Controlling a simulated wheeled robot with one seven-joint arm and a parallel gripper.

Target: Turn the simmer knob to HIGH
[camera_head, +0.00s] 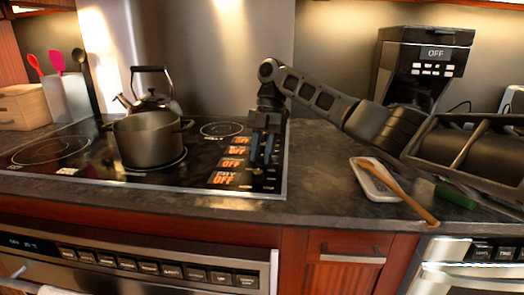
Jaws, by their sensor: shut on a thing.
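The black glass cooktop (75,178) has a column of orange readouts near its right edge. The lowest readout (224,179) shows OFF, and the ones above it also appear to read OFF. Small dark knobs (257,184) line the right side of these readouts. My gripper (263,158) points down over this knob column, with its fingers closed on a knob that they largely hide. I cannot tell from the labels which knob is the simmer knob.
A dark pot (148,140) stands on the cooktop, with a kettle (150,98) behind it. At right, a spoon rest (377,180) with a wooden spoon (410,198) lies on the counter. A coffee machine (425,62) stands behind my arm.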

